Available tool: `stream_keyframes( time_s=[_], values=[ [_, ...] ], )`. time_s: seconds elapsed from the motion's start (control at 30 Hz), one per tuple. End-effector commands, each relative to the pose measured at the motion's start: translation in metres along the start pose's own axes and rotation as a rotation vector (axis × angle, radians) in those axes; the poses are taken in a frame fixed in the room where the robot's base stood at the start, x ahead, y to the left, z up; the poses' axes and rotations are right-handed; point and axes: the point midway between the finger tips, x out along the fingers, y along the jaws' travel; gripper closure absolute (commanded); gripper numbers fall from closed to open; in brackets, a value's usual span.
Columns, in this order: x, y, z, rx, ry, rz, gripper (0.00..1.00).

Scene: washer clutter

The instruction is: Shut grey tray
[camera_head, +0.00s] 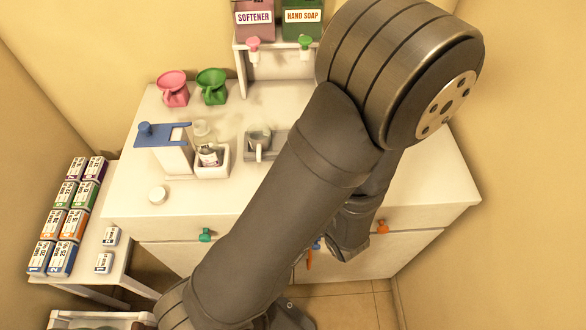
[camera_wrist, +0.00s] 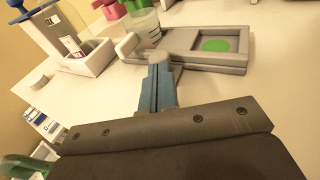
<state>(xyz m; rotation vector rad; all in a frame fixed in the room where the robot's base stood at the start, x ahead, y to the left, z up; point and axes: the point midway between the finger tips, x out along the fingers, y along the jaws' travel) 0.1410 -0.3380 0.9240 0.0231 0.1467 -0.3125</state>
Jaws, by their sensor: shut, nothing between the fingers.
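The grey tray (camera_wrist: 185,60) lies on the white counter in the wrist view. It has a recess with a green patch (camera_wrist: 215,45) at its right, and a pale rounded knob (camera_wrist: 127,46) shows at its left end. A clear cup (camera_wrist: 141,27) stands at its left part. In the head view the grey tray (camera_head: 274,146) is partly hidden behind my arm. My gripper (camera_wrist: 158,60) has its blue-grey fingers shut and empty, just in front of the tray's near side in the picture. I cannot tell whether they touch it. The head view hides my fingers.
Left of the tray are a white holder with a bottle (camera_head: 209,157), a blue-topped dispenser (camera_head: 172,146) and a round white lid (camera_head: 157,194). Pink (camera_head: 172,90) and green (camera_head: 212,86) scoops stand behind. Softener (camera_head: 253,20) and hand soap (camera_head: 303,20) dispensers rise at the back.

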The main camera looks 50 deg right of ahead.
Motion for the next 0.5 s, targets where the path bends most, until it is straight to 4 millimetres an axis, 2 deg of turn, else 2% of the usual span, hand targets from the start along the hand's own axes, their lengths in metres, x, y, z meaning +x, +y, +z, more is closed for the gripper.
stream_keyframes(
  time_s=[0.17,0.5],
  values=[
    [0.0064,0.0001,0.0000,0.000,0.000,0.000,1.00],
    [0.0069,-0.0001,0.0001,0.000,0.000,0.000,1.00]
  ],
)
